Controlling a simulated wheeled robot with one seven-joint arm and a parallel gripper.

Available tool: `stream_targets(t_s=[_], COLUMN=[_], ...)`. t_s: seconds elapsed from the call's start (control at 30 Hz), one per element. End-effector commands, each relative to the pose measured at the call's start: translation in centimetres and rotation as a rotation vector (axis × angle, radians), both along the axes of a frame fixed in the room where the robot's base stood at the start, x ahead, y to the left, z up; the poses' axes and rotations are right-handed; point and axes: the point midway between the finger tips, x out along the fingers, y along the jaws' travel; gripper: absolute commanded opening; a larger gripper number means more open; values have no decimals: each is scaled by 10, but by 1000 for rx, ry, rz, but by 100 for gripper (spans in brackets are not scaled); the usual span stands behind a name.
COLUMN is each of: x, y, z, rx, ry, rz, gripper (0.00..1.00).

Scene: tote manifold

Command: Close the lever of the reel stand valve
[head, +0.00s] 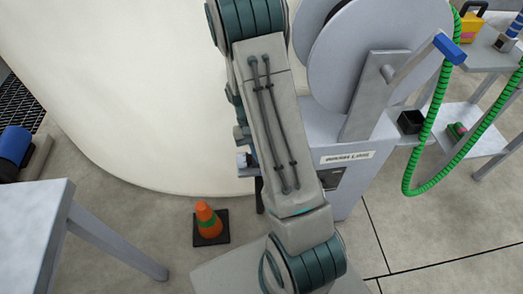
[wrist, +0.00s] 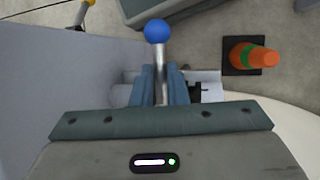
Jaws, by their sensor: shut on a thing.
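In the wrist view, my gripper (wrist: 161,72) has its two blue-grey fingers shut on the valve lever (wrist: 161,55), a bare metal rod between them. The lever's blue ball knob (wrist: 157,31) sticks out beyond the fingertips. Pale metal parts (wrist: 212,91) show beside and behind the fingers; most of the valve body is hidden by my gripper. In the head view, the reel stand (head: 345,110) is grey with a large round reel and a white label. My arm covers the lever and my gripper there.
An orange cone with a green band (head: 207,221) stands on the floor left of my arm. A large cream tank (head: 130,90) fills the upper left. A grey table (head: 40,220) is at lower left. A green coiled hose (head: 410,175) hangs at right, near a blue-ended crank (head: 450,48).

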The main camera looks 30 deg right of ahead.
Motion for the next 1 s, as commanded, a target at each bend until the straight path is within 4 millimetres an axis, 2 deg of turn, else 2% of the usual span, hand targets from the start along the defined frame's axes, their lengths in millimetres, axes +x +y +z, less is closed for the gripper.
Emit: stream_targets(t_s=[0.67,0.7,0.73,0.77,1.0], x=[1,1,1,1,1], y=[3,3,3,3,2], z=[0,0,0,0,0], rx=[0,0,0,0,0], ry=[0,-1,-1,-1,0], rz=[-56,-56,-56,-55,-54], gripper=[0,24,33,35,35])
